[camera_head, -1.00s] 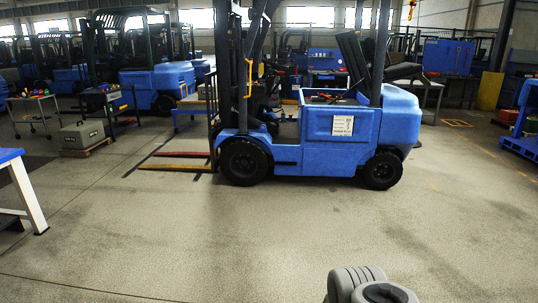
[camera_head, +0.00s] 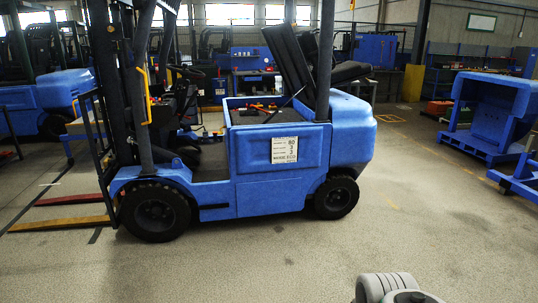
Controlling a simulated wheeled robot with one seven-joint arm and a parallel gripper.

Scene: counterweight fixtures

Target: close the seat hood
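The blue forklift (camera_head: 245,160) stands side-on in the middle of the head camera view, its mast and forks to the left. Its seat hood (camera_head: 290,58), a dark panel with the black seat (camera_head: 350,71) at its right, is tilted up and open. A thin strut (camera_head: 287,103) runs beneath it. The open bay (camera_head: 255,108) under the hood shows small red and dark parts. My gripper (camera_head: 410,297) seems to be the grey rounded part at the bottom edge, apart from the forklift; its fingers are not visible.
Bare concrete floor (camera_head: 270,250) lies between me and the forklift. The forks (camera_head: 60,224) reach out low at the left. A blue counterweight casting (camera_head: 495,112) sits on a pallet at the right. More forklifts and benches stand behind.

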